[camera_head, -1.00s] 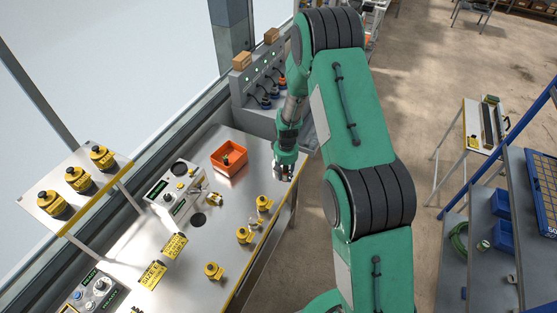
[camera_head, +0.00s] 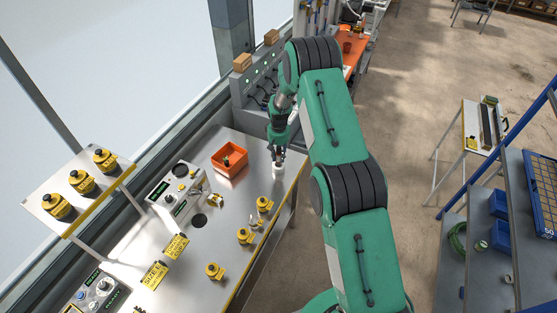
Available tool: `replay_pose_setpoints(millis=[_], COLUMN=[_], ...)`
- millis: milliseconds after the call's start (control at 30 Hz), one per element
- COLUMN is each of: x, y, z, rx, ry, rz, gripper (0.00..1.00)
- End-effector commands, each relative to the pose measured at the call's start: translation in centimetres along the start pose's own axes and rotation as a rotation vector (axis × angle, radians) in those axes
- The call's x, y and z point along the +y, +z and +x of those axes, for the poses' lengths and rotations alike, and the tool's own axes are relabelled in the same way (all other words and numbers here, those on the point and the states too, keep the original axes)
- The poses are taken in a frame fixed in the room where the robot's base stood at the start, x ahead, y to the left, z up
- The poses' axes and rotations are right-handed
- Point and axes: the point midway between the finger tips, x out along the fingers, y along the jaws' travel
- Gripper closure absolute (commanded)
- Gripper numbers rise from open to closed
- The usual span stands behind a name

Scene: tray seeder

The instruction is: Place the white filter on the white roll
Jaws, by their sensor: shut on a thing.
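My gripper (camera_head: 279,156) points down over the far right part of the metal table (camera_head: 215,245), right of the orange bin. It is shut on a small white thing, which I take to be the white filter (camera_head: 278,169); its fingers partly cover it. The white thing is close to the tabletop. I cannot tell whether it touches the table or something under it. I cannot make out the white roll as a separate thing.
An orange bin (camera_head: 230,159) stands left of my gripper. Several yellow-and-black parts, one of them a near knob (camera_head: 215,270), stand along the table. A control box (camera_head: 176,189) and a raised shelf (camera_head: 76,188) are at left. The table's right edge is close to my gripper.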

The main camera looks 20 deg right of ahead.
Motion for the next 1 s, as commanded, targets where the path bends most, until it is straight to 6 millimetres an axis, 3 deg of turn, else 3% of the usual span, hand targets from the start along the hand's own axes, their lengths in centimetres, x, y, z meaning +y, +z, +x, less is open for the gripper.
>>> replay_pose_setpoints(millis=[533, 1000], x=[0.1, 0.0], y=[-0.5, -0.4], z=[0.3, 3.5], rx=[-0.001, -0.001], ry=[0.0, 0.0], rz=[0.0, 0.0], gripper=[0.99, 0.99])
